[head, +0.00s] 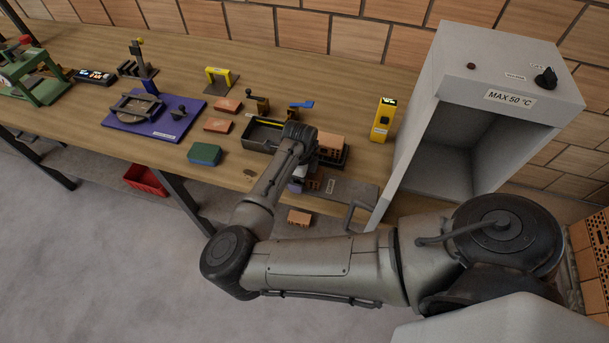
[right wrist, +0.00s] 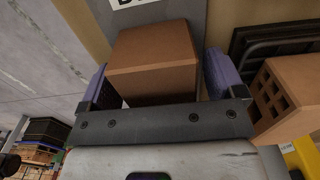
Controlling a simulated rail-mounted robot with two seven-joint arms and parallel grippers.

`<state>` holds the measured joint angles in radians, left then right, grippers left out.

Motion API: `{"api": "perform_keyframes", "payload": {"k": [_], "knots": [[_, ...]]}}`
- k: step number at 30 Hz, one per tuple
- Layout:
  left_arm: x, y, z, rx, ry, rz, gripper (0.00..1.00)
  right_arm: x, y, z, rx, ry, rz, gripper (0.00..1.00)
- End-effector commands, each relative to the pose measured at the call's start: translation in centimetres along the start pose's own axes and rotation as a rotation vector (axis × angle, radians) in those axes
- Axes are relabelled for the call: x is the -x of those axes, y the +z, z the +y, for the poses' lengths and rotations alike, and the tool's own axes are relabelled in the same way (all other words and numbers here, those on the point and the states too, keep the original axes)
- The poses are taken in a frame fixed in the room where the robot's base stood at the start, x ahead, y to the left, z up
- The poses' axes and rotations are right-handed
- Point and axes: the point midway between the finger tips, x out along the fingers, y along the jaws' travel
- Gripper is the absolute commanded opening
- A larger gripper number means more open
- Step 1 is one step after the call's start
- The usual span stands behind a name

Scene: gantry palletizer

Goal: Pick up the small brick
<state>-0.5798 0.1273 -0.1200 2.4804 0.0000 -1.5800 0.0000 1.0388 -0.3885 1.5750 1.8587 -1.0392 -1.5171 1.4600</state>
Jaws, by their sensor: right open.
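A plain orange-brown brick (right wrist: 152,50), seemingly the small brick, sits on a grey plate with a label in the right wrist view. My right gripper (right wrist: 155,75) is open, with one purple finger on each side of this brick. I cannot tell whether the fingers touch it. In the head view my right gripper (head: 297,184) is low over the grey plate (head: 350,189) at the bench's front edge, and the arm and gripper hide most of the brick there. My left gripper is not in view.
A larger holed brick (head: 331,143) lies in a dark tray just behind; it also shows in the right wrist view (right wrist: 288,98). A grey oven-like box (head: 500,62) stands right of the gripper. A yellow device (head: 383,120) stands behind. A green-blue block (head: 204,154) lies left.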

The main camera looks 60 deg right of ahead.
Motion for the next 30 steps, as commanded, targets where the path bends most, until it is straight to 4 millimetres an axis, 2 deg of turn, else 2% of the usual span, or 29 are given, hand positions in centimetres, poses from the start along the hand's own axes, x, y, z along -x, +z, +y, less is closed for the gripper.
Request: {"api": "perform_keyframes", "payload": {"k": [3,23,30], "knots": [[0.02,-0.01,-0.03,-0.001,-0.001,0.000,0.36,0.06,0.00,-0.01,0.000,0.000,0.000,0.86],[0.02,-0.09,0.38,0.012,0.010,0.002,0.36,0.08,0.00,0.00,0.000,0.000,0.000,0.24],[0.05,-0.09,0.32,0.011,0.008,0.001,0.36,0.21,0.02,-0.03,0.000,-0.001,-0.001,0.24]]}}
